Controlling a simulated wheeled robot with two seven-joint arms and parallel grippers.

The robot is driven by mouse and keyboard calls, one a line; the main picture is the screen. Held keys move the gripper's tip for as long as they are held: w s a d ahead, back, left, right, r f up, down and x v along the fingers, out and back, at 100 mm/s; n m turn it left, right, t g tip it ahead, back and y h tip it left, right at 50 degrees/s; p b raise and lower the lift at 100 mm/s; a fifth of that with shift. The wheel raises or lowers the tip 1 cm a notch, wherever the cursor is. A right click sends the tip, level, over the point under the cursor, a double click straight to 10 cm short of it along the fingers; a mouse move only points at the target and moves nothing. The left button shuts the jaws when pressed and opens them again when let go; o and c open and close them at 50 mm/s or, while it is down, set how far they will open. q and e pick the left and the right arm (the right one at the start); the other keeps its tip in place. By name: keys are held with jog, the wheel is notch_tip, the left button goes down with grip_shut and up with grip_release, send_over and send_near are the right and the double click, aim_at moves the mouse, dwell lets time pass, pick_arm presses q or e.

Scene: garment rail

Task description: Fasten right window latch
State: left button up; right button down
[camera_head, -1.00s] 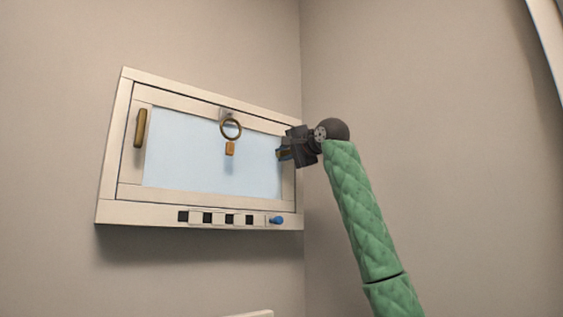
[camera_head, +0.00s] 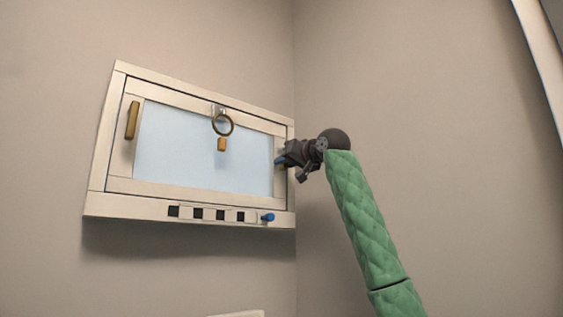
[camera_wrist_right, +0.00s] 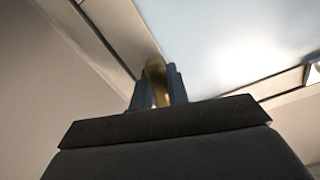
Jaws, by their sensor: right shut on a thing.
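The window (camera_head: 200,150) is a pale framed panel with a light blue pane, mounted on the wall and closed against its frame as far as I can see. A brass latch handle (camera_head: 132,120) stands upright on its left side. My right gripper (camera_head: 281,160) is at the right side of the window frame. In the right wrist view its blue fingertips (camera_wrist_right: 157,88) are shut on a brass right latch (camera_wrist_right: 156,80), which sits between them against the frame. In the head view the gripper hides most of this latch. My left gripper is not in view.
Below the pane, the lower frame has a row of dark square slots (camera_head: 208,214) and a blue peg (camera_head: 267,217). A wall corner is close on the right.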

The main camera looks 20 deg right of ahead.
jog(key=shift+w+d+f+n, duration=0.2)
jog(key=shift+d+f+n, duration=0.1)
jog(key=shift+n, duration=0.4)
jog(key=shift+w+d+n, duration=0.1)
jog(key=shift+d+n, duration=0.1)
jog(key=shift+n, duration=0.5)
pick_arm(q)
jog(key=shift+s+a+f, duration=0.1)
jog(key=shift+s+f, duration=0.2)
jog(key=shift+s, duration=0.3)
pick_arm(e)
jog(key=shift+d+n, duration=0.1)
jog(key=shift+n, duration=0.2)
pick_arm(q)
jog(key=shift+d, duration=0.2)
pick_arm(e)
jog(key=c, duration=1.4)
grip_release()
jog(key=shift+d, duration=0.1)
jog(key=shift+o, duration=0.2)
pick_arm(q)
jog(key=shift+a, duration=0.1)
pick_arm(e)
jog(key=shift+r, duration=0.1)
